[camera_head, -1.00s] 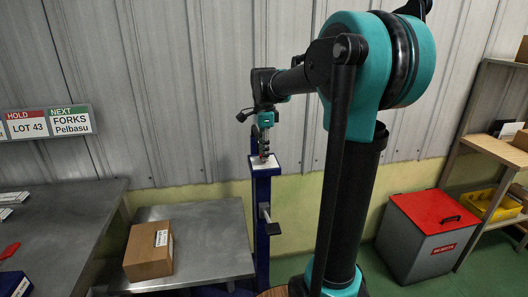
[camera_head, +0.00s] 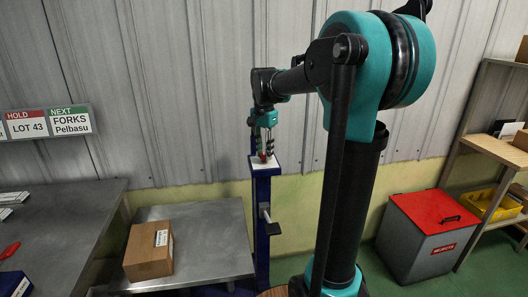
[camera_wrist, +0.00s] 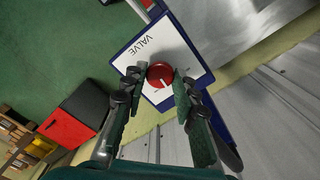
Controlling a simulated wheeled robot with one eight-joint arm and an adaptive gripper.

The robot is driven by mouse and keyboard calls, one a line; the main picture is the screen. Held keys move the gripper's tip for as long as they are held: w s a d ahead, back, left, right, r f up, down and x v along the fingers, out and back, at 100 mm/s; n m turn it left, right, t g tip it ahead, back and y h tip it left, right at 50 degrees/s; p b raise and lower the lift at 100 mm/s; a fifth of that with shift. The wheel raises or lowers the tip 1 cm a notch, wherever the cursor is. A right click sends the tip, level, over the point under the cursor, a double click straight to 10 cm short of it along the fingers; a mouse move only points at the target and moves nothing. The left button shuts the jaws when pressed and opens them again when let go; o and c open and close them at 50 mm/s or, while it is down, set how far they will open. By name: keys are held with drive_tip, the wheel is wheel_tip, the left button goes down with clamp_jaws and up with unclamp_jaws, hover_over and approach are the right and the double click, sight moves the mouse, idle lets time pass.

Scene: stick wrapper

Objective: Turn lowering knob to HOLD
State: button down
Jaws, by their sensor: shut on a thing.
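The lowering knob is a round red knob (camera_wrist: 160,74) with a white pointer line, on a white plate (camera_wrist: 186,40) marked VALVE, upside down in the wrist view. The pointer aims to the lower right there. Small print beside the knob is too small to read. The plate (camera_head: 256,163) tops a blue post (camera_head: 262,215) in the head view. My gripper (camera_wrist: 160,72) has its two fingertips on opposite sides of the knob and is shut on it. In the head view my gripper (camera_head: 263,155) points down at the plate, with a little of the red knob showing.
A steel table (camera_head: 215,235) with a cardboard box (camera_head: 149,250) stands left of the post. A corrugated wall (camera_head: 200,90) is close behind. A red-lidded bin (camera_head: 430,235) stands at the right.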

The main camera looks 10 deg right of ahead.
sight(264, 155)
drive_tip(key=n, duration=0.5)
drive_tip(key=shift+n, duration=2.5)
drive_tip(key=c, duration=1.2)
unclamp_jaws()
wheel_tip(264, 155, up, 12)
drive_tip(key=shift+r, duration=0.1)
